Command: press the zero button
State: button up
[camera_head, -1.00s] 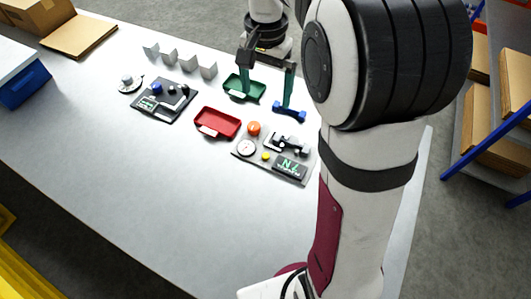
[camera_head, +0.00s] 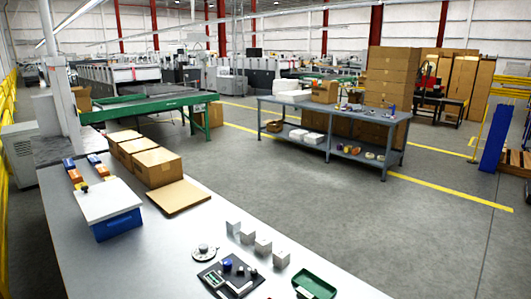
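A dark instrument panel (camera_head: 218,286) lies near the front edge of the view on the grey table, partly cut off by the bottom edge. It has a blue knob (camera_head: 227,265) and other small dark knobs and light parts. I cannot make out a button marked zero on it. The second panel, with the orange knob, the yellow button and the green-lettered display, is outside the present view. My gripper and arm are not in view.
A round dial (camera_head: 203,252), several small grey folded blanks (camera_head: 263,245) and a green tray (camera_head: 315,284) stand around the panel. Cardboard boxes (camera_head: 157,167), a flat brown sheet (camera_head: 179,196) and a blue bin (camera_head: 118,225) are farther back. The table's left front is clear.

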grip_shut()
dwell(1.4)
